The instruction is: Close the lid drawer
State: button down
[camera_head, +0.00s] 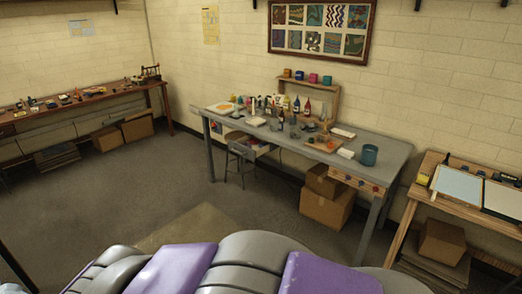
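The grey work table (385,148) stands against the far wall, crowded with bottles and jars. A wooden front with small coloured round spots (355,183) shows under its right end, facing me; it may be a drawer front, but I cannot tell whether it is open. A pale, wood-edged shape (262,152) also shows under the left part of the tabletop, partly hidden by a stool; it is too small to tell if it is a drawer. My gripper is not in view; only purple and grey parts of my own body fill the bottom edge.
A grey stool (240,160) stands at the table's front left. Cardboard boxes (326,205) sit beneath the table. A wooden bench (85,103) runs along the left wall, and another table with trays (458,185) is at right. The grey floor (150,185) is open at centre left.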

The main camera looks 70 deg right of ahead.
aim_at(236, 146)
jog(key=z, duration=2.1)
jog(key=i+l+u, duration=0.15)
jog(key=i+u, duration=0.3)
jog(key=i+l+u, duration=0.3)
jog(key=i+u, duration=0.15)
jog(key=i+l+u, duration=0.1)
jog(key=i+l, duration=1.25)
jog(key=i+l+u, duration=0.15)
jog(key=i+l, duration=0.5)
jog(key=l, duration=0.2)
